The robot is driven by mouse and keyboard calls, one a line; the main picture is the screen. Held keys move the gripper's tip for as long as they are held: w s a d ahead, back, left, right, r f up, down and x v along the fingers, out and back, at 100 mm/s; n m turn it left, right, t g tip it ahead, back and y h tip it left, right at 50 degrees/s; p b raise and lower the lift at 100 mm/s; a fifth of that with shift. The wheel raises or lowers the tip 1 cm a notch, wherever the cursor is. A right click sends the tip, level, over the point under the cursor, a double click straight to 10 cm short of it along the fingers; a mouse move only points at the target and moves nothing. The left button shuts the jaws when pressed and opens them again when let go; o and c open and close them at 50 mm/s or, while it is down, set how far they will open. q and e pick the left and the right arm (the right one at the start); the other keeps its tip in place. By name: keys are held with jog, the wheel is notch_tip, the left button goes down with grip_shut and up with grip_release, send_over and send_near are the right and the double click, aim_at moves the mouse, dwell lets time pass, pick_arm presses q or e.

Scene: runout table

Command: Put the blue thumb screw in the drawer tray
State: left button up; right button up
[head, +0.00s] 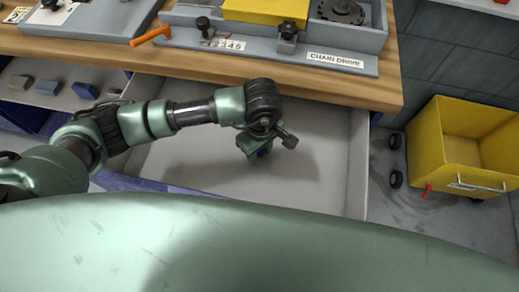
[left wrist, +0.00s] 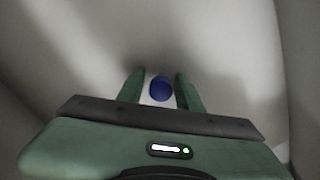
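The blue thumb screw shows as a round blue head in the left wrist view (left wrist: 160,88), between my left gripper's two fingers. Narrow light gaps show between it and both fingers. In the head view only a bit of blue (head: 264,152) shows beside the fingers. My left gripper (head: 260,155) points down inside the open drawer tray (head: 190,165), a pale grey tray under the wooden table. The fingers also show in the left wrist view (left wrist: 160,90) and stand apart. Whether the screw rests on the tray floor is hard to tell. My right gripper is not in view.
The wooden table edge (head: 200,68) runs above the drawer, with a grey chain drive fixture (head: 340,62) and an orange-handled tool (head: 150,36) on it. A yellow bin (head: 465,135) stands on the floor at right. The tray around my gripper looks empty.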

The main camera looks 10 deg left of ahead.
pick_arm(q)
jog(key=shift+r, duration=0.1)
jog(key=shift+r+p, duration=0.25)
jog(key=shift+p, duration=0.05)
notch_tip(320, 180, up, 12)
jog(key=p, duration=0.5)
jog(key=shift+f+p, duration=0.15)
jog(key=shift+p, duration=0.2)
jog(key=shift+d, duration=0.1)
